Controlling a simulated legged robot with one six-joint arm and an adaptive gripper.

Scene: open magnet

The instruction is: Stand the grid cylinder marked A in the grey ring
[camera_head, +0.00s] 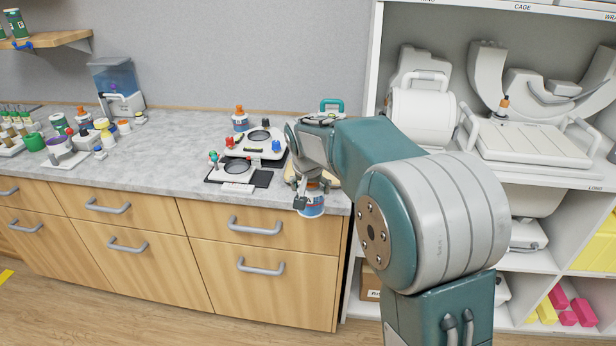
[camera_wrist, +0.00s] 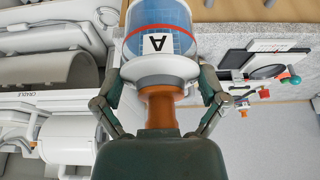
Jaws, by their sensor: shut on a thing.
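My gripper (camera_head: 308,184) is shut on the orange neck of the grid cylinder (camera_head: 313,204). In the wrist view the gripper (camera_wrist: 160,92) has one finger on each side of that neck. The cylinder (camera_wrist: 160,22) has a white collar, a blue grid and a black A on a white label. In the head view it hangs roughly upright by the counter's front right edge. A dark-centred ring (camera_head: 237,166) sits on a black base to its left. A second ring (camera_head: 259,135) is on a white plate behind. I cannot tell which is the grey one.
Another orange-topped bottle (camera_head: 240,120) stands behind the rings. Small coloured knobs stick up around both plates. Jars and a dispenser (camera_head: 117,85) are at the far left. A white shelf unit (camera_head: 366,80) stands right. Bare counter (camera_head: 175,150) lies left of the rings.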

